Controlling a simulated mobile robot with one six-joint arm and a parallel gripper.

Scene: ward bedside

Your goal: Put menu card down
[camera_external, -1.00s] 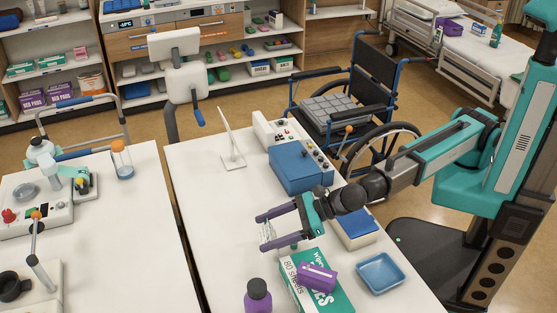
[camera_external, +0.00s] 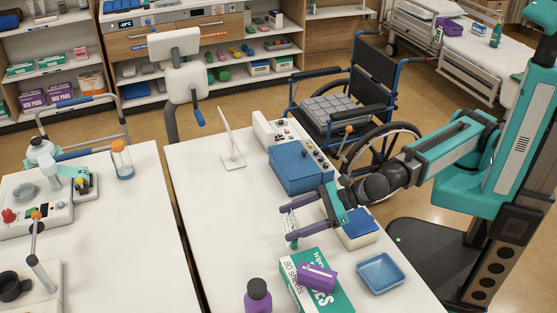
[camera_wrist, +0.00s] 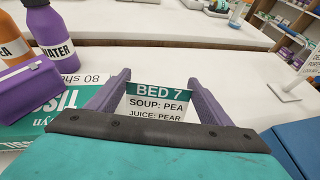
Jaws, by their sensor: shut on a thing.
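The menu card (camera_external: 291,224) is white with a green header. In the wrist view the card (camera_wrist: 155,103) reads "BED 7", "SOUP: PEA" and "JUICE: PEAR", upright for reading. My gripper (camera_external: 288,223) is shut on the card, with one purple finger on each side of it. The wrist view shows the fingers (camera_wrist: 160,77) at the card's left and right edges; its lower part is hidden behind my gripper. The card is over the right side of the white table (camera_external: 215,215). I cannot tell whether its lower edge touches the table.
A tissue box (camera_external: 331,291) with a purple box (camera_external: 317,276) on it lies nearby, beside a purple bottle (camera_external: 258,296) and blue tray (camera_external: 380,273). A blue box (camera_external: 297,167) stands behind my gripper. A white stand (camera_external: 233,160) is farther back. The table's left half is clear.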

